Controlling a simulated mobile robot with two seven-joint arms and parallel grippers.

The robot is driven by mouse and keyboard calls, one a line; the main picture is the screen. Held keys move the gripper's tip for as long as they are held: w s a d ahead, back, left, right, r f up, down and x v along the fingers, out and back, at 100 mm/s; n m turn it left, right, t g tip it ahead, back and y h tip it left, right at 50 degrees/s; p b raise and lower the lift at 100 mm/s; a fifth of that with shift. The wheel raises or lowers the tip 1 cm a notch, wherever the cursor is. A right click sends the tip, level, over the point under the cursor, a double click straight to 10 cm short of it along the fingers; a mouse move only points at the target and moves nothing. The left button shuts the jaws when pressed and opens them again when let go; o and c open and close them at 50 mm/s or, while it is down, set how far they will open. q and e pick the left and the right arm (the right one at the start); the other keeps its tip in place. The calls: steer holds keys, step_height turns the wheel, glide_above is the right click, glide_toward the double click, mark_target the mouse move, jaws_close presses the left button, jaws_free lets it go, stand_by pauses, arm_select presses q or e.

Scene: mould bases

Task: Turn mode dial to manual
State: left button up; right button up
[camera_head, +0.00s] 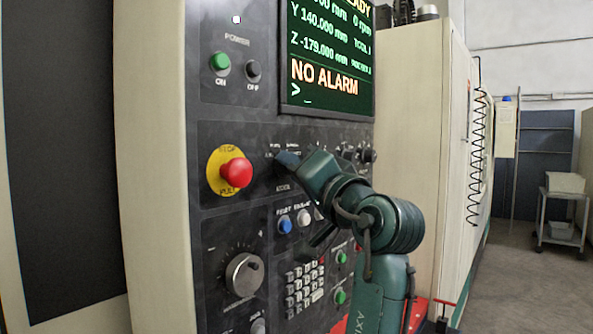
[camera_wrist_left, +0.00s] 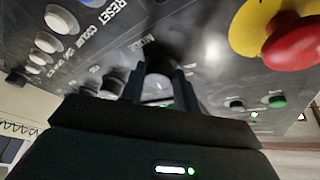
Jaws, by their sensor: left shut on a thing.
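The mode dial (camera_wrist_left: 159,64) is a dark knob on the black control panel, beside a label that reads MODE in the wrist view. My left gripper (camera_wrist_left: 160,90) has one finger on each side of the dial and is shut on it. In the head view my left gripper (camera_head: 287,161) is at the panel, right of the red stop button, and covers the dial. Which setting the dial points to cannot be read. My right gripper is not in view.
The red stop button (camera_head: 236,172) with its yellow ring sits close left of the gripper. Blue and white push buttons (camera_head: 285,225), a large grey dial (camera_head: 244,274) and a keypad (camera_head: 305,285) lie below. The screen (camera_head: 329,60) above reads NO ALARM.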

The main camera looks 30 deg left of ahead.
arm_select(q)
steer(key=o, duration=1)
steer(key=shift+c, duration=0.2)
steer(key=b+v, duration=0.4)
steer(key=v, duration=0.9)
steer(key=shift+d, duration=0.1)
